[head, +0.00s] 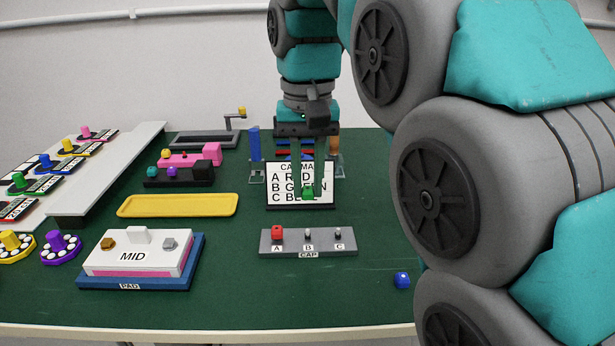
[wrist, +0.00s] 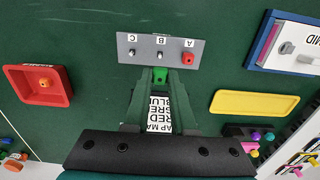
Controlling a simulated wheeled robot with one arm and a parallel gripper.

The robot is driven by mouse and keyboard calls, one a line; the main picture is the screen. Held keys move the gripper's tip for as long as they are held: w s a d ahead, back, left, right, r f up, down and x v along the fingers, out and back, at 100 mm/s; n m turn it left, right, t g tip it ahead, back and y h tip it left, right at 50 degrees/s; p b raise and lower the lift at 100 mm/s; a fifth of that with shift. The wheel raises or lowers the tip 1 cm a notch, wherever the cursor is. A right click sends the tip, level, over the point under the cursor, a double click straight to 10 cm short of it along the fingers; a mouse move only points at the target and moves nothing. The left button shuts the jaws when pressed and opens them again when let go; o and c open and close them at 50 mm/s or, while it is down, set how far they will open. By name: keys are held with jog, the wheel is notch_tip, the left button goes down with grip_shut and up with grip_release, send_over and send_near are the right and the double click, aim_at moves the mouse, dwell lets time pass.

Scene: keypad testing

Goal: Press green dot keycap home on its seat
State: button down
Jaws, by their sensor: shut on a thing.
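My gripper (head: 307,190) is shut on the green keycap (head: 308,195), held in the air in front of the cap map sign (head: 272,204). The green keycap also shows between the fingertips in the wrist view (wrist: 160,75). The grey CAP block (head: 330,249) has three seats, A, B and C. Seat A bears a red keycap (head: 277,232). Seats B (head: 308,235) and C (head: 338,234) show bare pegs. In the head view the green keycap is above peg B in the picture, apart from it. Its dot cannot be made out. The sign lists A red, B green, C blue, partly hidden by my fingers.
A blue keycap (head: 402,280) lies on the green table right of the block. The MID box on a blue pad (head: 195,275) and a yellow tray (head: 178,206) are to the left. A red tray (wrist: 38,108) shows in the wrist view. Table before the block is clear.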

aim_at(307, 233)
jog(key=shift+s+f, duration=0.1)
jog(key=shift+f+b, duration=1.35)
jog(key=shift+f, duration=1.45)
jog(key=shift+f, duration=1)
jog(key=c, duration=0.7)
grip_release()
jog(key=shift+o, duration=0.2)
jog(key=shift+r, duration=0.15)
notch_tip(307, 233, up, 2)
notch_tip(307, 233, up, 6)
jog(key=shift+f+p, duration=0.15)
jog(key=shift+p, duration=1.1)
